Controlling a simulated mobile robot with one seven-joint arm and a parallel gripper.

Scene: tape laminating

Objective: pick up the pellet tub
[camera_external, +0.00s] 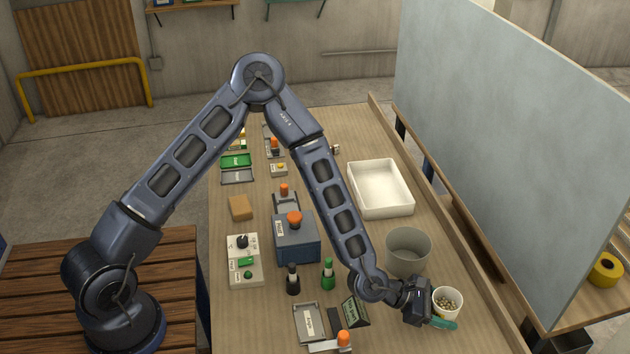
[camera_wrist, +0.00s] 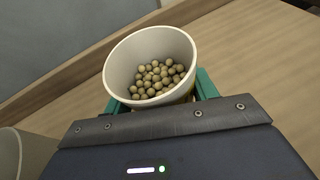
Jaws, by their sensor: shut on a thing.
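The pellet tub (camera_external: 447,300) is a small white tub with tan pellets inside, at the front right of the workbench. In the wrist view the tub (camera_wrist: 122,65) sits between the green fingers of my gripper (camera_wrist: 155,95), with its open mouth and several round pellets showing. My gripper (camera_external: 440,312) reaches it from the left and is shut on it. One green finger shows at the tub's near side in the external view. The tub's base is hidden, so I cannot tell whether it touches the bench.
A grey round bin (camera_external: 408,250) stands just behind the tub, and a white tray (camera_external: 380,188) lies farther back. Green and black bottles (camera_external: 327,275), a dark sign (camera_external: 355,312) and an orange-knobbed device (camera_external: 331,345) are left of my gripper. A raised bench edge (camera_external: 470,250) runs along the right.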

